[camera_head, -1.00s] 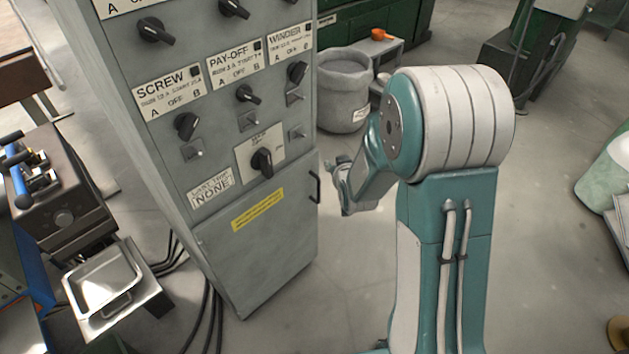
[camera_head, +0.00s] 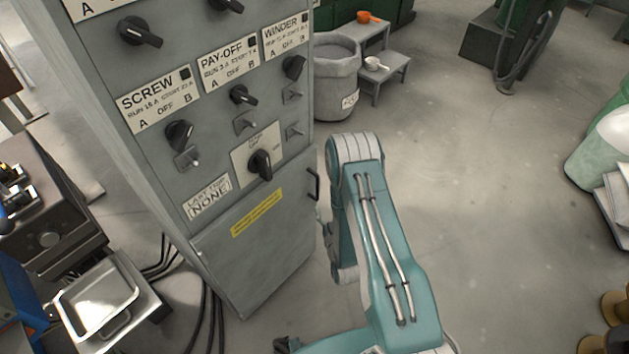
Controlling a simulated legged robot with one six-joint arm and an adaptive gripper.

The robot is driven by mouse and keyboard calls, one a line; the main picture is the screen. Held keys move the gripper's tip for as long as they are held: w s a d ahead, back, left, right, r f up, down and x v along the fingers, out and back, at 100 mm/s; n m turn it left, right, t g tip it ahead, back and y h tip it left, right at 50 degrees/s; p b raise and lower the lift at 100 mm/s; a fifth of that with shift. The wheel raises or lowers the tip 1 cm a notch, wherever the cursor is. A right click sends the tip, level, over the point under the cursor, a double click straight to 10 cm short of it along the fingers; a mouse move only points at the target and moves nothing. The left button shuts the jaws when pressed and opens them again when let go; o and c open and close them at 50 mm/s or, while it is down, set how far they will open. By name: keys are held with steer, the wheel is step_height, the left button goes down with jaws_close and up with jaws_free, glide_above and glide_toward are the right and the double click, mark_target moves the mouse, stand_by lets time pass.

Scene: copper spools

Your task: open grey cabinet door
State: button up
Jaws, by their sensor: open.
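The grey cabinet (camera_head: 150,80) stands left of centre, tilted in the picture. Its lower grey door (camera_head: 265,255) bears a yellow label and looks shut, flush with the front. A black bar handle (camera_head: 314,185) is at the door's upper right edge. My teal and white arm folds down just right of the cabinet's right edge. A small part of my wrist shows low beside that edge, below the handle. The jaws cannot be made out; they are hidden by the arm or the cabinet. Nothing visible touches the handle.
Switch knobs and a large black knob (camera_head: 260,165) project above the door. A machine with a metal tray (camera_head: 97,297) and black cables stand at left. A grey bin (camera_head: 337,85) and a small step table (camera_head: 388,75) stand behind.

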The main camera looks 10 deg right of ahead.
mark_target(318, 185)
steer(key=w, duration=1)
steer(key=shift+w+a, duration=0.15)
steer(key=shift+w, duration=0.2)
jaws_close()
